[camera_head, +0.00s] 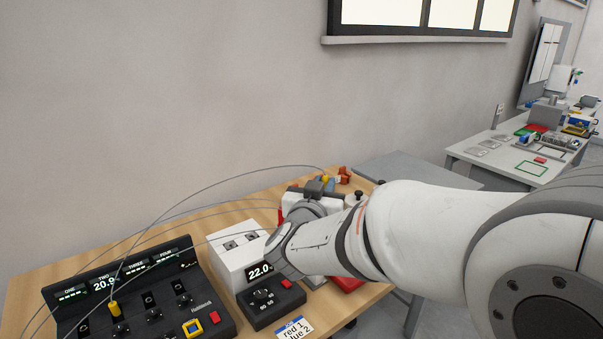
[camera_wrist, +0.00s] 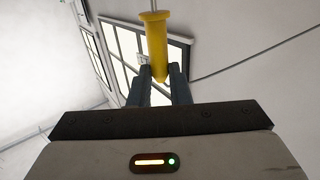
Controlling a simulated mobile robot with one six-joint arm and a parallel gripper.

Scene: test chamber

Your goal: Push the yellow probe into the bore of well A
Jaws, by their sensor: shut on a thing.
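The yellow probe (camera_wrist: 154,45) is held between the two dark fingers of my gripper (camera_wrist: 160,88) in the wrist view, with a thin cable leaving its top. In the head view a small yellow patch of it (camera_head: 325,178) shows beyond my wrist, where a grey cable ends. My gripper is largely hidden there behind my own arm. The white block (camera_head: 231,266) stands left of my wrist, with two dark wells in its top, a left one (camera_head: 231,244) and a right one (camera_head: 252,236). No letters are legible, so I cannot tell which is well A. The probe is apart from the block.
A black console (camera_head: 140,290) with four displays stands front left, a yellow plug (camera_head: 114,308) in it. Grey cables arc over the table. A black dial unit (camera_head: 272,306) reading 22.0 is before the block. Orange objects (camera_head: 343,175) lie behind my gripper.

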